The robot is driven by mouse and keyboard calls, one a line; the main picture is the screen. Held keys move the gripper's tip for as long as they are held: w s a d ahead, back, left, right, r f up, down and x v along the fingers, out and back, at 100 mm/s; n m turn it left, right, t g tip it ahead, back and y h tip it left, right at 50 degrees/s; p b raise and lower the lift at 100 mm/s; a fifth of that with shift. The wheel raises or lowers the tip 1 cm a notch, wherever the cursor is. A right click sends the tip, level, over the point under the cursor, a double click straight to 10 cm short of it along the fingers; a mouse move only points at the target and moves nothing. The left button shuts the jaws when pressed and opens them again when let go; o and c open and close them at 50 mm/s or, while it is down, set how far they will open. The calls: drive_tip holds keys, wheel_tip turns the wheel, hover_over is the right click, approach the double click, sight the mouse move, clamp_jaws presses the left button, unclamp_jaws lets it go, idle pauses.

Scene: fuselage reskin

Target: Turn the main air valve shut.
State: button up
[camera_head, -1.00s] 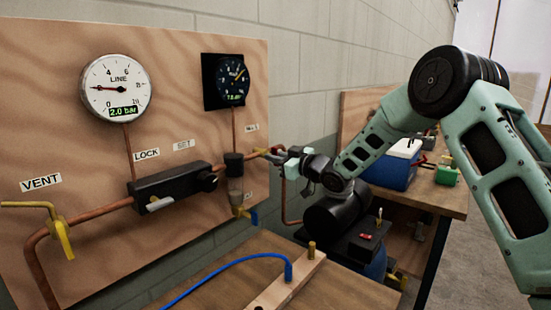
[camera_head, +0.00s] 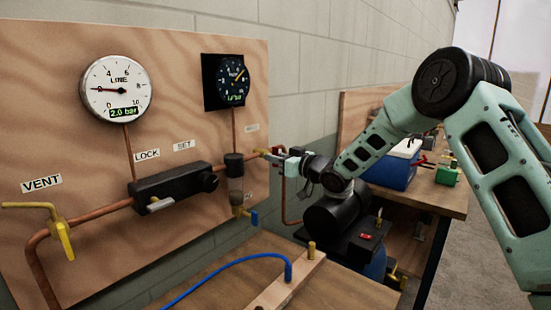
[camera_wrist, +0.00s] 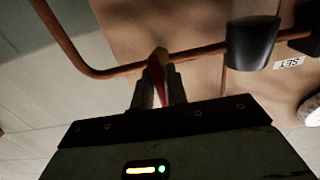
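The main air valve sits on the copper pipe near the right edge of the wooden board. Its yellow body (camera_wrist: 160,54) and red handle (camera_wrist: 157,82) show in the wrist view. My gripper (camera_head: 277,157) reaches it from the right in the head view, where it mostly hides the handle. In the wrist view my gripper's fingers (camera_wrist: 159,90) stand on both sides of the red handle, with no clear gap, and appear shut on it. The line gauge (camera_head: 116,89) reads 2.0 bar.
A black regulator block (camera_head: 172,188) and a yellow vent valve (camera_head: 62,235) are on the pipe to the left. A dark filter cup (camera_wrist: 252,42) hangs close beside the main valve. Below are a blue hose (camera_head: 225,268) and a black compressor (camera_head: 338,212).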

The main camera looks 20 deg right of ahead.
drive_tip(key=shift+o, duration=1.1)
drive_tip(key=b+v, duration=0.4)
drive_tip(key=v, duration=1.3)
drive_tip(key=shift+s+d+b, duration=0.15)
drive_tip(key=shift+b, duration=0.2)
